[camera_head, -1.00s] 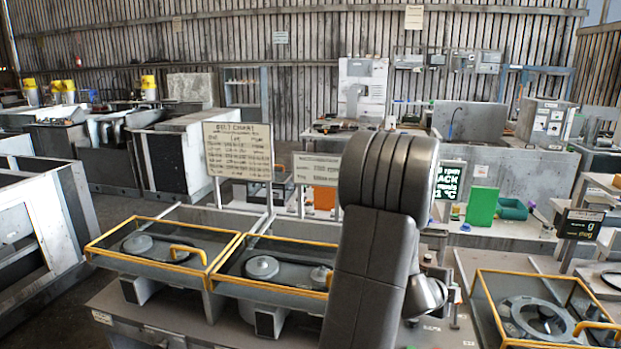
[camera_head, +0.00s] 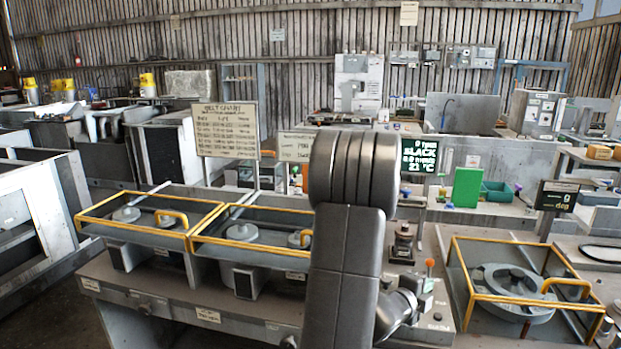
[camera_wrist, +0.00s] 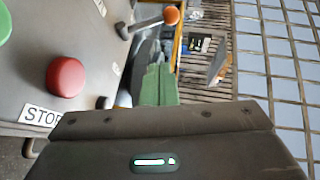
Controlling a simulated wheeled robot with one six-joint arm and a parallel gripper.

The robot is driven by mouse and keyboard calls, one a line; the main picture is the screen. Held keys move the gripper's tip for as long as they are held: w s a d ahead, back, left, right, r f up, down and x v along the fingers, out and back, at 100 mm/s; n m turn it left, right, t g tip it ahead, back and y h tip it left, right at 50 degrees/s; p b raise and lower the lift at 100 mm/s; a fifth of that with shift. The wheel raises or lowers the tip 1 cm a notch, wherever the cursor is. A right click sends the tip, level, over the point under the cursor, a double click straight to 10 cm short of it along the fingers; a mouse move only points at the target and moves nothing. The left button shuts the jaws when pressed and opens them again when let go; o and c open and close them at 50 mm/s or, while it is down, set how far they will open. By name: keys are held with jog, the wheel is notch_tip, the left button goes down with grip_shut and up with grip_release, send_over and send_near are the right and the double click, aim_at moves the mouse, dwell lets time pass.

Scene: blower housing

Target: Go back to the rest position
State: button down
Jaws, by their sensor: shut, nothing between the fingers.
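My arm stands folded in the middle of the head view, its thick ribbed elbow upright in front of the workbench. My wrist end hangs low behind the forearm, beside the bench controls. My gripper (camera_wrist: 165,140) shows in the wrist view as a dark block with a small lit indicator across the bottom. The orange knob (camera_head: 430,262) also shows in the head view, just right of my wrist.
Yellow-framed guards (camera_head: 150,221) cover pulleys on the bench at left. Another yellow-framed guard (camera_head: 452,270) surrounds a round housing (camera_head: 515,290) at right. Dark floor shows at lower left.

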jog(key=shift+s+a+r, duration=0.15)
jog(key=shift+s+a, duration=0.05)
jog(key=shift+a, duration=0.25)
jog(key=shift+s+a+r, duration=0.1)
jog(key=shift+s+a, duration=0.05)
jog(key=shift+a, duration=0.3)
jog(key=shift+s+a+r+b, duration=0.15)
jog(key=shift+s+a+b, duration=0.15)
jog(key=shift+s+a, duration=0.1)
jog(key=shift+d, duration=0.1)
